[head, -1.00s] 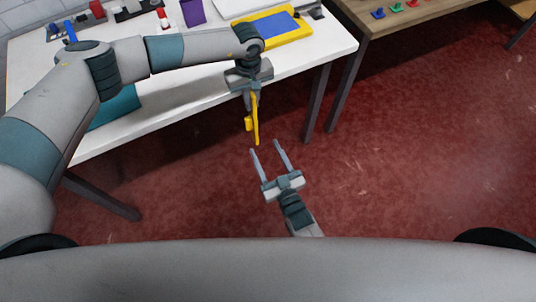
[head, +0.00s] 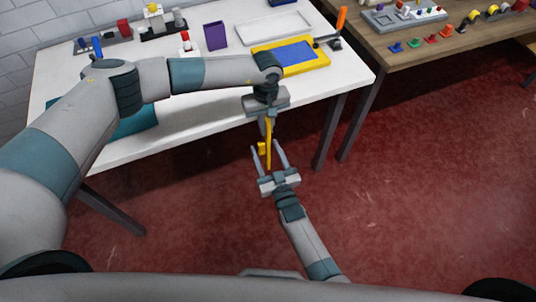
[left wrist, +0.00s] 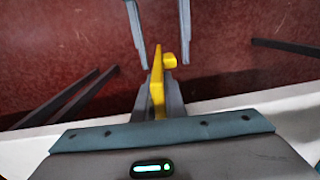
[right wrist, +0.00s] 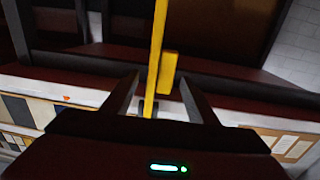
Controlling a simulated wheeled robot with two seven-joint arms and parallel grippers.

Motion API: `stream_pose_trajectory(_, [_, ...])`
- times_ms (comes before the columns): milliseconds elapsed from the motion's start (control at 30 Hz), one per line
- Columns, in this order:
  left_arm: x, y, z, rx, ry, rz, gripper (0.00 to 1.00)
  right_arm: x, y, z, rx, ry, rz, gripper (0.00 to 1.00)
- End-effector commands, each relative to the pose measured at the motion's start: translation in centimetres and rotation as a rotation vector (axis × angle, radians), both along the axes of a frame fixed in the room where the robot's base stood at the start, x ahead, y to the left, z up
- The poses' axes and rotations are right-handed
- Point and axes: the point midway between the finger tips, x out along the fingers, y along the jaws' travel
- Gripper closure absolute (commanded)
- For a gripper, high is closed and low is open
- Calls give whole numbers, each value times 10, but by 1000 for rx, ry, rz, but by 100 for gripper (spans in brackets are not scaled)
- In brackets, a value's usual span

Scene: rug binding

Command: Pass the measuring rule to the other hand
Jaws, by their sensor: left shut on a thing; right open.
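The yellow measuring rule (head: 268,148) hangs down from my left gripper (head: 268,122), which is shut on its upper end off the table's front edge. A small yellow block-like part sticks out from the rule's side. In the left wrist view the rule (left wrist: 158,82) stands between the left fingers. My right gripper (head: 269,162) is open below, its fingers pointing up on either side of the rule's lower part. In the right wrist view the rule (right wrist: 156,55) runs between the open fingers; I cannot see them touching it.
The white table (head: 205,130) holds a blue-and-yellow tray (head: 290,55), a purple cup (head: 215,35) and a teal mat (head: 133,122). A wooden table (head: 400,62) with small coloured parts stands at right. The red floor is clear.

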Motion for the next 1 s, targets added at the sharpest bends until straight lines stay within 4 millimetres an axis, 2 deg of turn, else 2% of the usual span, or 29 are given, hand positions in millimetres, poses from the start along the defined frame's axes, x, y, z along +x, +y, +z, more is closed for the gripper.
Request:
stream_pose_trajectory(200, [0, 0, 0, -1, 0, 0, 100, 0, 0, 0, 0, 0, 0, 47])
stream_pose_trajectory(400, [0, 0, 0, 0, 0, 0, 100, 0, 0, 0, 0, 0, 0, 95])
stream_pose_trajectory(433, [0, 0, 0, 0, 0, 0, 100, 0, 0, 0, 0, 0, 0, 95])
stream_pose_trajectory(467, [0, 0, 0, 0, 0, 0, 84, 0, 0, 1, 0, -1, 0, 95])
stream_pose_trajectory(533, [0, 0, 0, 0, 0, 0, 68, 0, 0, 1, 0, -1, 0, 95])
stream_pose_trajectory(1000, [1, 0, 7, 0, -1, -1, 67, 0, 0, 1, 0, -1, 0, 95])
